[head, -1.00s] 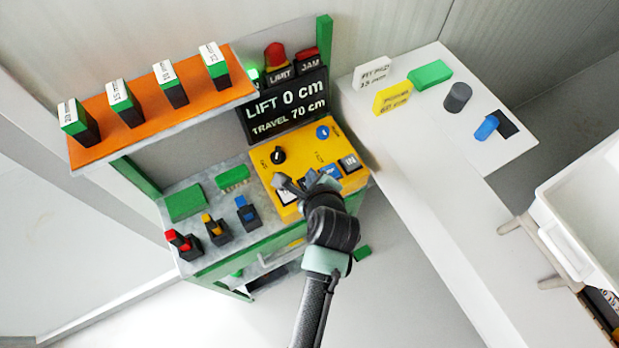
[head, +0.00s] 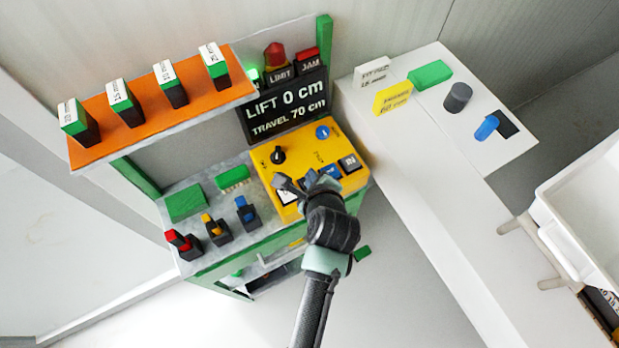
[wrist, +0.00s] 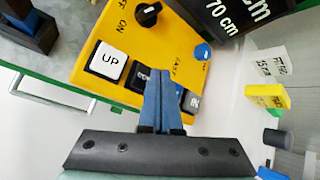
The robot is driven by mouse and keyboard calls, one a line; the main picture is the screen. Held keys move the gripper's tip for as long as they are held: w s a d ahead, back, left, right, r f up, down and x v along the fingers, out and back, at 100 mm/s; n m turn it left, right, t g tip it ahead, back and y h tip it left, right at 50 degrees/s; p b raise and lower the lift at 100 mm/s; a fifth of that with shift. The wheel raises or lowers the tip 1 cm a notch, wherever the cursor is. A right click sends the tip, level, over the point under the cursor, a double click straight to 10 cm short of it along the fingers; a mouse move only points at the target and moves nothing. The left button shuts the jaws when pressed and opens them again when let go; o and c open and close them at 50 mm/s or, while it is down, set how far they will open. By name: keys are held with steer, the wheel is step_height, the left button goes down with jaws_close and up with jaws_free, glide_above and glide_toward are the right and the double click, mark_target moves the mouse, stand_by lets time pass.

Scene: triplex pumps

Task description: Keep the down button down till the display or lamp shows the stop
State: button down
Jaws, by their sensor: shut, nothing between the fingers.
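The yellow control box (head: 292,157) stands on the bench, with a white UP button (wrist: 107,61). Beside it in the wrist view is a dark button (wrist: 140,78), its label partly covered by my gripper; it seems to be the down button. My gripper (wrist: 160,76) is shut and empty, its fingers over the button row. I cannot tell whether the tips touch or press the button. The display (head: 287,107) reads LIFT 0 cm, TRAVEL 70 cm. Above it are a red dome lamp (head: 275,56) marked LIMIT, a red JAM lamp (head: 307,56) and a bright green lamp (head: 254,76).
A black knob (head: 278,155), a blue round button (head: 322,132) and the IN button (head: 349,163) are also on the box. Small coloured switches (head: 215,229) stand left of it. An orange shelf (head: 145,106) overhangs the left. A white table (head: 425,150) lies right.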

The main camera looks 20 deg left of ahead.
steer(key=shift+f, duration=0.15)
steer(key=shift+f, duration=0.3)
stand_by(0.3)
steer(key=shift+f+b, duration=0.3)
steer(key=shift+f, duration=0.3)
stand_by(1.8)
steer(key=shift+r, duration=0.1)
stand_by(1.5)
steer(key=shift+r+p, duration=0.95)
steer(key=shift+p, duration=0.25)
step_height(320, 180, up, 5)
steer(key=p, duration=0.5)
steer(key=shift+r+p, duration=0.1)
steer(key=shift+p, duration=0.2)
